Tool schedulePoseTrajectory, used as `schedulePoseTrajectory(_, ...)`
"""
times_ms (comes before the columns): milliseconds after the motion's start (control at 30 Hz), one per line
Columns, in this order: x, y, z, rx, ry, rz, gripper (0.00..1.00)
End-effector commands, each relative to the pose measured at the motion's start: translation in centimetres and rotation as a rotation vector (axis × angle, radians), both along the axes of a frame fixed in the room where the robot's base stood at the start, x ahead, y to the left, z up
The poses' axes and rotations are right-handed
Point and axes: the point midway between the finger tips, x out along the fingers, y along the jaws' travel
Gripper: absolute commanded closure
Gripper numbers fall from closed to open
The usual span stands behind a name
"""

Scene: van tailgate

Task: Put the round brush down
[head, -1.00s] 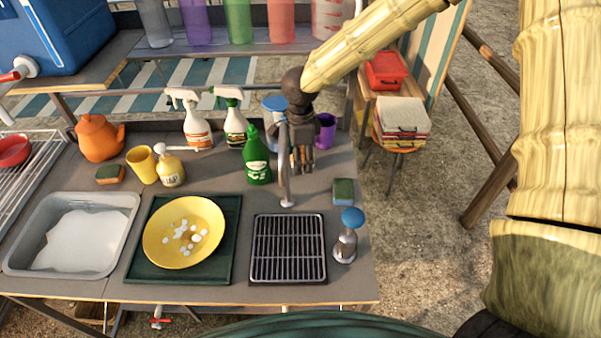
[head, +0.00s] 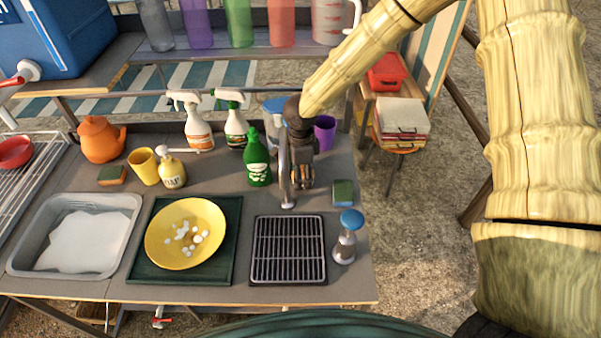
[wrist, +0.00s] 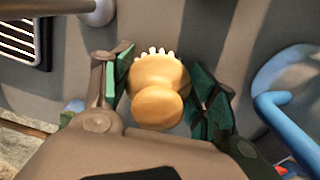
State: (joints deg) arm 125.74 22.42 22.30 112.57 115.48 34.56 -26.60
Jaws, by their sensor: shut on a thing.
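The round brush (wrist: 158,98) has a round, light wooden body and knob, with a row of white bristle tips showing along one edge. My gripper (wrist: 160,88) is shut on it in the wrist view, with one green-padded finger on each side. In the head view my gripper (head: 303,185) is low over the back right of the grey counter (head: 225,286), just right of the metal tap (head: 285,175). The brush is mostly hidden by the fingers there. I cannot tell whether its bristles touch the counter.
A green bottle (head: 257,160) stands left of the tap, a purple cup (head: 324,132) behind my gripper, and a sponge (head: 343,192) to its right. The drain grid (head: 288,249) and blue-topped dispenser (head: 347,237) are in front. A blue handle (wrist: 287,125) is close by in the wrist view.

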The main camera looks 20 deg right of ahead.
Motion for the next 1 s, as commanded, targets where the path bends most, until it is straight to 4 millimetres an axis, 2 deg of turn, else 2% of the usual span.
schedulePoseTrajectory(33,0.0,0.0,-0.1,0.000,0.000,0.000,0.38)
schedulePoseTrajectory(133,0.0,0.0,0.0,0.000,0.000,0.000,0.20)
schedulePoseTrajectory(567,0.0,0.0,0.3,0.000,-0.001,-0.001,0.20)
schedulePoseTrajectory(767,0.1,0.0,2.7,0.004,-0.004,-0.002,0.20)
schedulePoseTrajectory(1000,0.1,0.0,7.2,0.004,-0.004,-0.002,0.20)
